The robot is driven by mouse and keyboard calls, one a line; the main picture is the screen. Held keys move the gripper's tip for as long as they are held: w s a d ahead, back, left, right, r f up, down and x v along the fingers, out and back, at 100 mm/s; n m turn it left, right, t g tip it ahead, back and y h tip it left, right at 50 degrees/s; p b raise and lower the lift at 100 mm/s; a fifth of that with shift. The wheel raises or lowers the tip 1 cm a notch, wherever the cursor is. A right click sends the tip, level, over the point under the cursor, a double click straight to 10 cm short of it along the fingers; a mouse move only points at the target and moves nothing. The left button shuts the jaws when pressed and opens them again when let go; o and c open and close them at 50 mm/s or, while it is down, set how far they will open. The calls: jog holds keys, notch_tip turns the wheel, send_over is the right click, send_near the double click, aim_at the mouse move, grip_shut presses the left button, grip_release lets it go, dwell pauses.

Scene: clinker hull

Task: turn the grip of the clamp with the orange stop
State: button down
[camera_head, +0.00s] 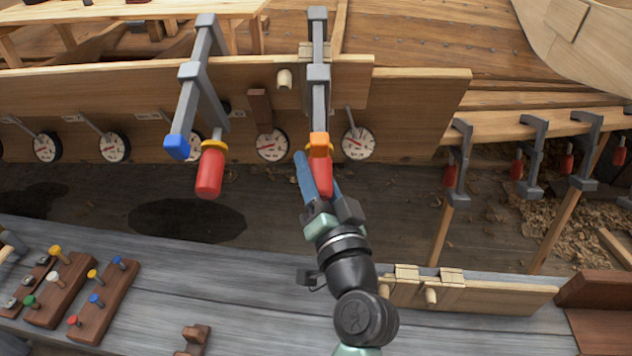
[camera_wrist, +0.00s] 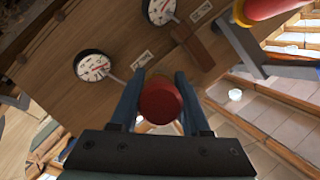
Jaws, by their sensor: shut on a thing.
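The clamp with the orange stop (camera_head: 320,139) hangs on the plank edge at the centre, its grey bar (camera_head: 318,75) running up over the plank. Its red grip (camera_head: 322,177) points down towards me, just below the orange stop. My gripper (camera_head: 317,172) is shut on this grip, with a blue finger on either side. In the wrist view the round red end of the grip (camera_wrist: 160,102) sits between the two fingers of my gripper (camera_wrist: 156,88). The orange stop is not clear in the wrist view.
Left of it hangs another clamp with a blue stop (camera_head: 177,147) and a red grip (camera_head: 209,173). Round dials (camera_head: 272,145) line the plank. More clamps (camera_head: 459,165) hang at the right. A grey bench (camera_head: 230,290) with peg boards (camera_head: 105,300) lies in front.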

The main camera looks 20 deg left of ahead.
jog(key=shift+f+m+y+b, duration=0.1)
jog(key=shift+m+y+b, duration=0.3)
jog(key=shift+b, duration=0.1)
dwell(0.3)
jog(key=shift+c, duration=1.9)
grip_release()
jog(key=shift+s, duration=0.1)
jog(key=b+v, duration=0.1)
jog(key=v, duration=1.1)
jog(key=shift+s+d, duration=0.25)
jog(key=shift+d, duration=0.1)
